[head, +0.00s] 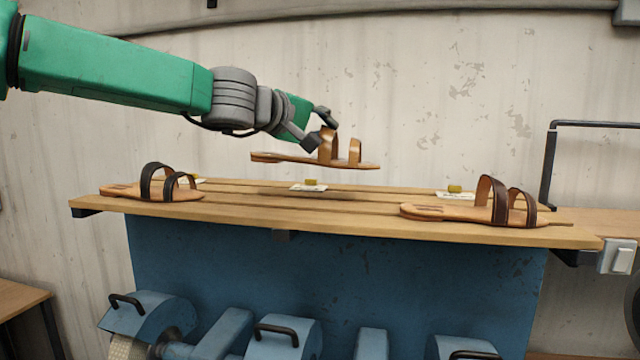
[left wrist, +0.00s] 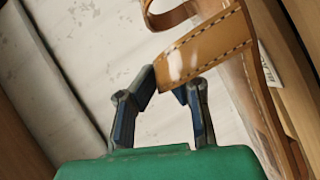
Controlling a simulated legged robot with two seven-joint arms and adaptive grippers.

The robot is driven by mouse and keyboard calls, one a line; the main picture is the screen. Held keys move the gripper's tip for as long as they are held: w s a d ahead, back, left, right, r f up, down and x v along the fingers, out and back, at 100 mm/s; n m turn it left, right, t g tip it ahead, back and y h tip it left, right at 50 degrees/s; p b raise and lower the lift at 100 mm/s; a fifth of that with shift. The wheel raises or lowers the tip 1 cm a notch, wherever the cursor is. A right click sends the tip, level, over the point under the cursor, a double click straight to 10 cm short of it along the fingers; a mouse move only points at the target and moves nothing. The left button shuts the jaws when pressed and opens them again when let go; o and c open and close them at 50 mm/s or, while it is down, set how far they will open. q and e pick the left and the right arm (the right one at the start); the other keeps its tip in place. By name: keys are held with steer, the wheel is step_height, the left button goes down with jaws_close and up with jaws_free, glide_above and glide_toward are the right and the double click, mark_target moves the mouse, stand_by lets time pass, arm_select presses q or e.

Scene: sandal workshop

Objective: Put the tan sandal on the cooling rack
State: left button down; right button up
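The tan sandal (head: 316,161), with two tan straps, hangs roughly level in the air over the middle of the slatted wooden rack (head: 340,222), its shadow on the slats below. My left gripper (head: 321,133) is at its larger strap, with the fingers closed in on the strap. In the left wrist view the stitched strap of the tan sandal (left wrist: 212,48) lies between the fingertips of the left gripper (left wrist: 168,82). The far side of the grip is hidden. My right gripper is in neither view.
A sandal with near-black straps (head: 150,191) lies at the rack's left end, and one with dark brown straps (head: 470,213) at its right end. White cards with yellow pieces (head: 309,186) lie along the back. A dark metal frame (head: 549,160) stands right.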

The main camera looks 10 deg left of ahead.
mark_target(331, 167)
arm_select(q)
steer(key=f+b, duration=0.1)
steer(key=f, duration=0.3)
steer(key=w+f+b, duration=0.1)
steer(key=f, duration=0.2)
steer(key=shift+d+b, duration=0.3)
steer(key=shift+d, duration=0.1)
steer(key=shift+s+f, duration=0.1)
steer(key=shift+f, duration=0.2)
steer(key=shift+s+a, duration=0.15)
steer(key=shift+s, duration=0.05)
steer(key=c, duration=1.7)
jaws_free()
steer(key=shift+a, duration=0.1)
steer(key=shift+w, duration=0.1)
steer(key=shift+s+a+r, duration=0.1)
steer(key=shift+s, duration=0.3)
steer(key=b+v, duration=0.1)
steer(key=v, duration=1)
steer(key=shift+a, duration=0.1)
steer(key=shift+s, duration=0.1)
